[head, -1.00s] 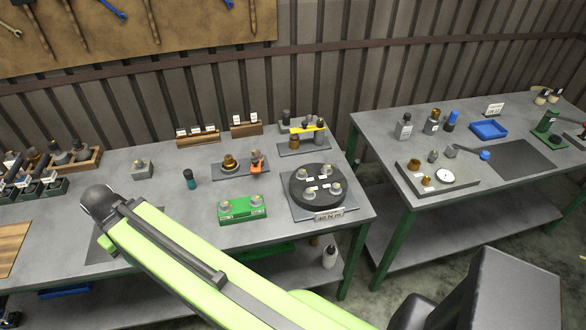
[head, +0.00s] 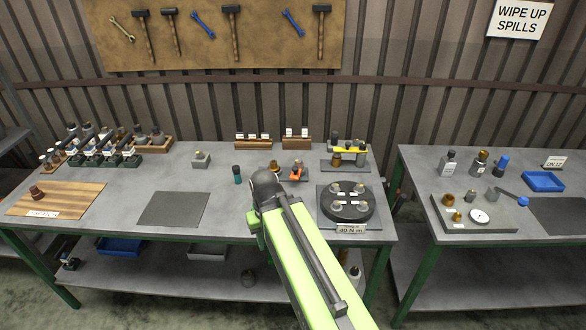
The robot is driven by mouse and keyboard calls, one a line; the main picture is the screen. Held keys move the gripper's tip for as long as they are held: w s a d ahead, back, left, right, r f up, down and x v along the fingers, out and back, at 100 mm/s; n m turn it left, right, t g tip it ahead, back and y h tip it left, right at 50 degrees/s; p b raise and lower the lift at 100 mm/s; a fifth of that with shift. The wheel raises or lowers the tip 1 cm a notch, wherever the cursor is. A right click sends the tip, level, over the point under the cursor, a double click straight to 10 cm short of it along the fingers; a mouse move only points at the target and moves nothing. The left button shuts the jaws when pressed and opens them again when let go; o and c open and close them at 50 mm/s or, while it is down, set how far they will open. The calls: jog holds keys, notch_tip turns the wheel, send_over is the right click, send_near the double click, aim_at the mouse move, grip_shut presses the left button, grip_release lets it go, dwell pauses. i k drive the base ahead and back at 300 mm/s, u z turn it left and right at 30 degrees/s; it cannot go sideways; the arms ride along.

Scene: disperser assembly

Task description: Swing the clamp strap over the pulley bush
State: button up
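Neither the clamp strap nor the pulley bush can be told for certain at this size. An orange piece (head: 297,171) stands beside a brass-coloured round part (head: 275,165) on a small dark plate on the near bench; my arm hides part of this station. Farther back on the right, a yellow bar (head: 347,150) lies across a stand with a brass-coloured part (head: 336,160) by its left end. My lime-green arm rises from the bottom, its dark rounded joint in front of the bench. My gripper is not in view.
A round black fixture (head: 347,206) stands right of my arm. A dark mat (head: 173,209) lies bare on the left. The right bench (head: 430,175) carries a dial plate (head: 487,228) and a blue tray (head: 543,181).

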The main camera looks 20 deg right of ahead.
aim_at(297, 170)
jog(key=z, duration=0.05)
jog(key=i, duration=1.3)
jog(key=u, duration=0.05)
jog(key=k, duration=0.9)
jog(key=u, duration=0.45)
jog(key=i, duration=0.45)
jog(key=u, duration=0.05)
